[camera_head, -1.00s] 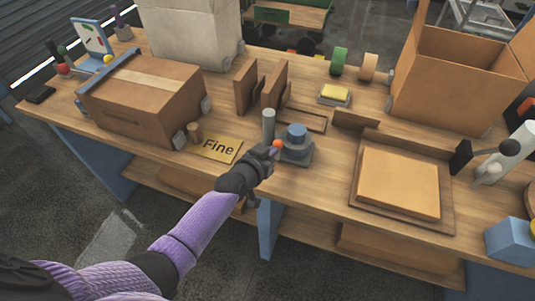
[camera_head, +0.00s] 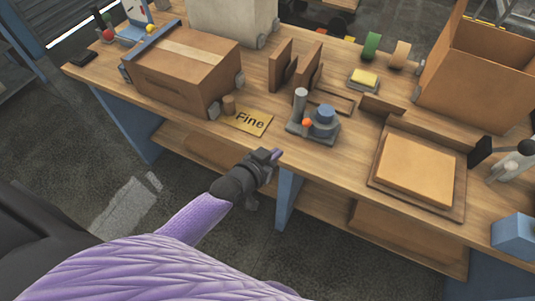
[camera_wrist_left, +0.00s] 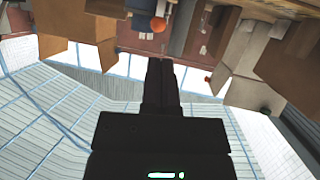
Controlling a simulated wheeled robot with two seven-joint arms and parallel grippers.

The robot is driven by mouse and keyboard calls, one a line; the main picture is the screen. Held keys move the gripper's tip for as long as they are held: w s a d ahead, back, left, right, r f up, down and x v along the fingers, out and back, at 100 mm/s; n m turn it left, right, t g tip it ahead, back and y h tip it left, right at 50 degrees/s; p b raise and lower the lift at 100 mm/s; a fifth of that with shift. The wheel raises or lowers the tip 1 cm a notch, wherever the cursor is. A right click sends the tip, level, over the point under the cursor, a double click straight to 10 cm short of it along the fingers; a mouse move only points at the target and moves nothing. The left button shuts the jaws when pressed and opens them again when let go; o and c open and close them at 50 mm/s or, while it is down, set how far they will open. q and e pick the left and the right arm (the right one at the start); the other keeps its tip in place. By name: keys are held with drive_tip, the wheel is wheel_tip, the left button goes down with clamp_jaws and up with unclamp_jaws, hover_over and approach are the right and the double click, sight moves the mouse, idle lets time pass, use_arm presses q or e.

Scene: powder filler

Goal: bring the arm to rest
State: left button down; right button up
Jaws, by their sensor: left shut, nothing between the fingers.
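My left gripper (camera_head: 268,156) is shut and empty. In the head view it hangs in front of the wooden workbench's front edge (camera_head: 180,127), apart from the things on it. In the left wrist view the closed dark fingers (camera_wrist_left: 160,75) point up the picture. The grey powder filler (camera_head: 322,124), with an orange ball (camera_head: 307,123) and a grey cylinder (camera_head: 300,101), stands on the bench beyond the gripper. The orange ball also shows in the left wrist view (camera_wrist_left: 158,24). My right gripper is not in view.
A yellow "Fine" plate (camera_head: 248,121) lies near the front edge, beside a brown box (camera_head: 185,75). An open carton (camera_head: 480,75) stands at the back right. The floor before the bench is clear.

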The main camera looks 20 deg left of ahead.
use_arm(q)
drive_tip(key=s+a+f+g+y+b, duration=0.2)
drive_tip(key=s+f+g, duration=0.4)
drive_tip(key=s+f, duration=0.95)
drive_tip(key=s+f+g, duration=0.3)
drive_tip(key=s+f, duration=0.3)
drive_tip(key=s, duration=0.4)
drive_tip(key=s+a+f+g+y+b, duration=0.1)
drive_tip(key=s+f+g, duration=0.2)
drive_tip(key=s, duration=0.8)
wheel_tip(320, 180, down, 3)
drive_tip(key=shift+s+r+m+g, duration=0.15)
drive_tip(key=shift+s+m+g, duration=0.15)
drive_tip(key=shift+m+g, duration=0.1)
